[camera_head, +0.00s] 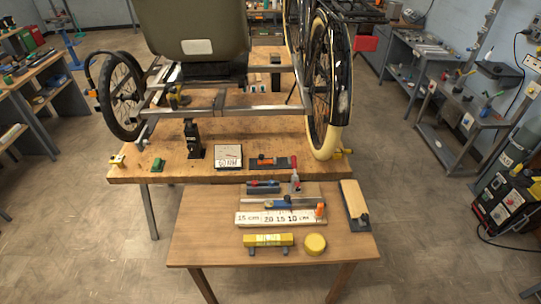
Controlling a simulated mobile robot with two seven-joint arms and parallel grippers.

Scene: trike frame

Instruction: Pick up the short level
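A short yellow bar with dark lettering (268,240), which looks like the short level, lies near the front of the small wooden table (205,232). It rests across two small dark grey supports (251,250) and lies about level, with its long side running left to right. Nothing covers its top. Neither of my grippers shows in the head view.
A round yellow tape (315,244) lies right of the bar. Behind are a white marked board (275,218), a blue tool (278,204), an orange-topped item (320,210) and a wooden block (354,200). The trike frame (250,112) stands on the larger bench (225,175).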

